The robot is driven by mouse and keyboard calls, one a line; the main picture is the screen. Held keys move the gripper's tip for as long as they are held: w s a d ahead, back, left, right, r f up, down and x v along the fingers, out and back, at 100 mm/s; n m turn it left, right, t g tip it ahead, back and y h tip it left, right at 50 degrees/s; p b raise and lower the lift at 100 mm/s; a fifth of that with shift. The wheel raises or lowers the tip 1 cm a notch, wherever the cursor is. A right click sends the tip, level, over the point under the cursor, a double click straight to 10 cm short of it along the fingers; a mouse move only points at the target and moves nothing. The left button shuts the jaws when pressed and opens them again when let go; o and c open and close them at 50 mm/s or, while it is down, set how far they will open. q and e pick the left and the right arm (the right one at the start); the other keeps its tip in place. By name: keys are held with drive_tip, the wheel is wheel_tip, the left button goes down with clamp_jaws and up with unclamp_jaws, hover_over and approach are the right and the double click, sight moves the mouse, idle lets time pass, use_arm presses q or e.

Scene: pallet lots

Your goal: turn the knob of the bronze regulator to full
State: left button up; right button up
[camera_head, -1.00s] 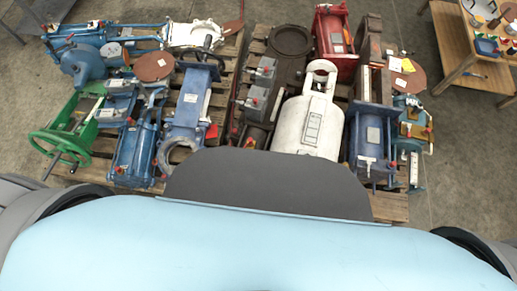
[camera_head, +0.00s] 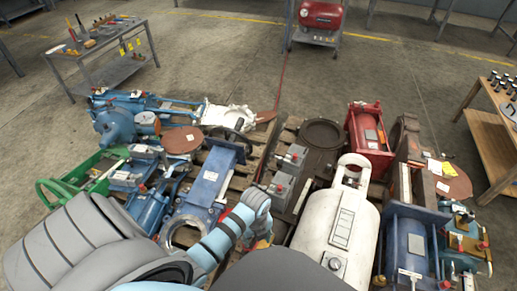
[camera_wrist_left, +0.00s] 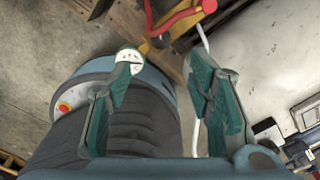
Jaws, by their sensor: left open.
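My left gripper (camera_head: 255,230) is at the end of my left arm, low in the middle of the head view, over the near edge of the pallets. In the left wrist view its two teal fingers (camera_wrist_left: 165,85) stand apart with nothing between the pads. A yellow-bronze fitting (camera_wrist_left: 152,46), which looks like the bronze regulator, is just beyond the fingers, with a white round dial (camera_wrist_left: 129,61) and a red curved part (camera_wrist_left: 182,19). The left finger partly covers the dial. I cannot make out its knob for certain. My right gripper is not in view.
A white tank (camera_head: 338,235) stands right of the arm, close to it. Blue valve bodies (camera_head: 212,180) and a green handwheel frame (camera_head: 75,182) crowd the left pallet. A red machine (camera_head: 368,140) stands behind. Open floor lies beyond the pallets.

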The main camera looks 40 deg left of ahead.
use_arm(q)
drive_tip(key=m, duration=0.1)
drive_tip(key=b, duration=0.4)
hover_over(257, 253)
wheel_tip(257, 253, down, 6)
drive_tip(key=shift+r, duration=0.15)
wheel_tip(257, 253, down, 2)
drive_tip(key=shift+f+b, duration=0.25)
drive_tip(key=shift+b, duration=0.5)
wheel_tip(257, 253, down, 5)
drive_tip(key=b, duration=0.3)
clamp_jaws()
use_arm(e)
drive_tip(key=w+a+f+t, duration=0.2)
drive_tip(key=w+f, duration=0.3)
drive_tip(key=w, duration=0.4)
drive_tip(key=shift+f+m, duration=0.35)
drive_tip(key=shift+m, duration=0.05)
